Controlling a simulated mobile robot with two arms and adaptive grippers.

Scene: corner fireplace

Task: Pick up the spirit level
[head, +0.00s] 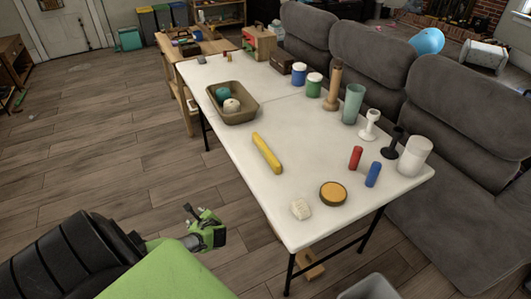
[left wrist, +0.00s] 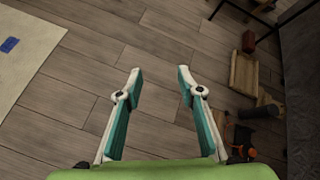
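A long yellow bar (head: 267,152), which looks like the spirit level, lies on the white folding table (head: 225,145), near its front-left long edge. My left gripper (head: 207,230) is over the floor, to the left of and below the table's near end, apart from the bar. In the left wrist view the left gripper (left wrist: 158,78) has its two fingers spread, with nothing between them but floor behind. The bar does not show in the left wrist view. My right gripper is not in view.
A tan tray (head: 254,106) with balls sits behind the bar. A grey sofa (head: 455,110) lines the right side.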

